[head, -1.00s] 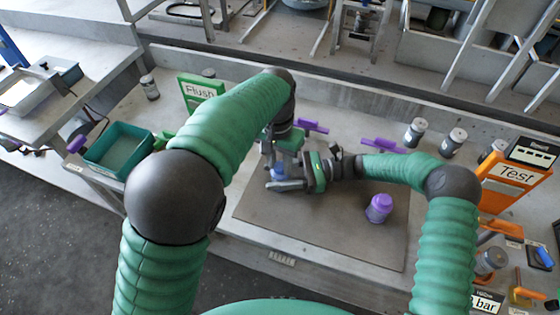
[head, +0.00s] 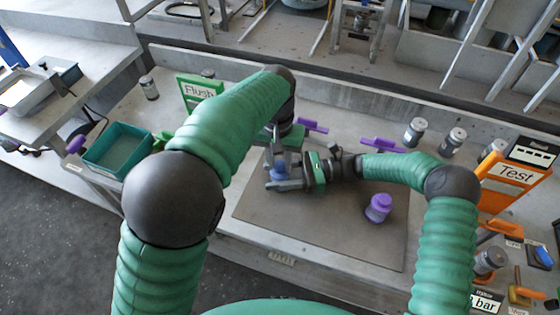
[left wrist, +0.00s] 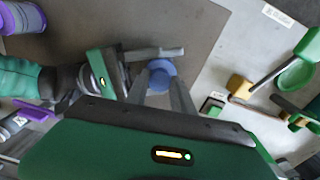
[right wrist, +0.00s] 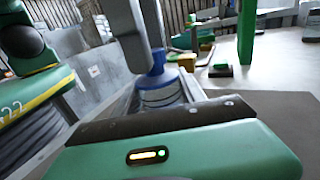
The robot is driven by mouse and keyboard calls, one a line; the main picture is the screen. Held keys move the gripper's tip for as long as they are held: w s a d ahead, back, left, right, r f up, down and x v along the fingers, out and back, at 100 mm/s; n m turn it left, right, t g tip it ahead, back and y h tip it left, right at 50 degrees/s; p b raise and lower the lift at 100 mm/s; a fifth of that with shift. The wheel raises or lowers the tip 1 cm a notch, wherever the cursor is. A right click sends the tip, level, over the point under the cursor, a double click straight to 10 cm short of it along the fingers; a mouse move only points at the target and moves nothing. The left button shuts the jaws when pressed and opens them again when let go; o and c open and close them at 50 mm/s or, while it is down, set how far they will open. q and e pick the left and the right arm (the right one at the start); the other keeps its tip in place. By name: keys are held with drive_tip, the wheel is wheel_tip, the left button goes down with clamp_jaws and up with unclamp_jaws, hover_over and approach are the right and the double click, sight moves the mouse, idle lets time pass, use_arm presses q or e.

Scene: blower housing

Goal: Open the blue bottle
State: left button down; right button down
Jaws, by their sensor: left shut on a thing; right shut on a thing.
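The blue bottle (head: 278,174) stands upright over the mat, with its blue cap on top. In the right wrist view its clear ribbed body (right wrist: 160,94) sits between the fingers of my right gripper (right wrist: 163,95), which is shut on it from the side. My right gripper also shows in the head view (head: 280,183). My left gripper (head: 277,162) comes from above and is shut on the cap. The left wrist view shows the blue cap (left wrist: 162,70) between its fingertips (left wrist: 160,80). Whether the cap is loose cannot be seen.
A purple-capped bottle (head: 378,208) stands on the dark mat (head: 330,235), right of my grippers. A green tray (head: 118,148) and a Flush sign (head: 200,88) are at left. An orange Test stand (head: 510,172) and several grey canisters are at right. The mat's front is clear.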

sight(279, 165)
use_arm(q)
drive_tip(key=shift+r, duration=0.9)
drive_tip(key=shift+r, duration=2)
use_arm(e)
drive_tip(key=c, duration=0.6)
unclamp_jaws()
